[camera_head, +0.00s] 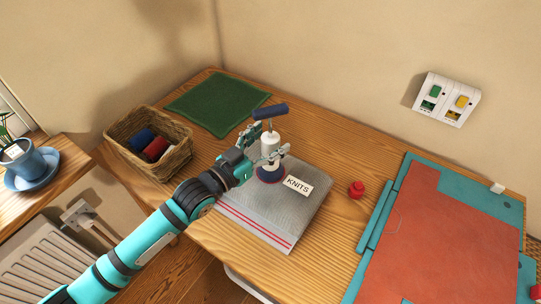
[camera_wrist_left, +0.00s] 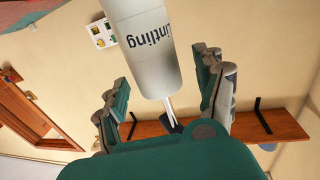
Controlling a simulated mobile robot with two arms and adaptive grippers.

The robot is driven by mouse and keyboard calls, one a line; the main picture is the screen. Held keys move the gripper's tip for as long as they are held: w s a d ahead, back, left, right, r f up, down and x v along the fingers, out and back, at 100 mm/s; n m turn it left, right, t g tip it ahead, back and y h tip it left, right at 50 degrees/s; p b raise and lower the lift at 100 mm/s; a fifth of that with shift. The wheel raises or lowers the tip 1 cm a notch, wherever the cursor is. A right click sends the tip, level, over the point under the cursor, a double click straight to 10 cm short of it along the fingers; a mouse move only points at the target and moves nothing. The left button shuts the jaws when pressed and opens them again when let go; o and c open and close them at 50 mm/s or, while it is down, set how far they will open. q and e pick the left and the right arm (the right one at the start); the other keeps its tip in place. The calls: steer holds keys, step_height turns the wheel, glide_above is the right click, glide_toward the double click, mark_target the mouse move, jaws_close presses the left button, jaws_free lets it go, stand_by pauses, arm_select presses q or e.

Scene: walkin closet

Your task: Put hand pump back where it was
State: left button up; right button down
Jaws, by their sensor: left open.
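The hand pump (camera_head: 270,143) has a white body, a thin rod and a dark blue bar handle. It stands upright with a dark round base on a grey folded cloth (camera_head: 245,215) with red stripes. A white "KNITS" card (camera_head: 298,185) lies beside the base. My left gripper (camera_head: 266,148) is open, its fingers on either side of the pump body. In the left wrist view the white pump body (camera_wrist_left: 147,55), with printed letters, shows between the spread fingers (camera_wrist_left: 165,95); contact cannot be told. My right gripper is not in view.
A green mat (camera_head: 215,103) lies bare behind the pump. A wicker basket (camera_head: 150,165) with rolls stands at the left. A small red object (camera_head: 356,189) and a teal-edged board (camera_head: 372,228) with red cloth (camera_head: 440,245) are at the right.

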arm_select(q)
steer(key=shift+w+d, duration=0.3)
steer(key=shift+d, duration=0.05)
steer(key=shift+a, duration=0.1)
steer(key=shift+c, duration=1.2)
jaws_close()
